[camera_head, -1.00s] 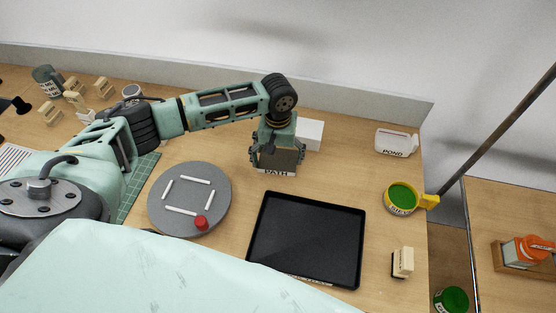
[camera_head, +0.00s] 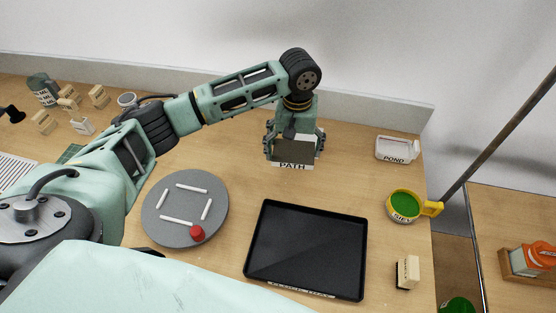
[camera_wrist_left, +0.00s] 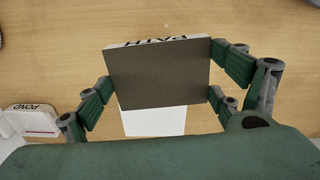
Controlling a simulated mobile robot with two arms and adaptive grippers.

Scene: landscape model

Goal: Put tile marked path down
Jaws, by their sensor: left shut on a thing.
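The tile marked PATH (camera_head: 293,153) has a dark face and a white edge with the lettering. My left gripper (camera_head: 294,143) is shut on it, behind the black tray. In the left wrist view the tile (camera_wrist_left: 160,76) sits between the two green-padded fingers, its lettered edge at the top. A white block (camera_wrist_left: 153,121) shows partly behind it there. Whether the tile touches the table cannot be told. My right gripper is not in view.
An empty black tray (camera_head: 305,250) lies in front. A grey round plate (camera_head: 185,235) with white strips and a red knob is left of it. A POND tile (camera_head: 397,149), a yellow cup (camera_head: 405,205) and a pale stamp-like block (camera_head: 408,271) stand to the right.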

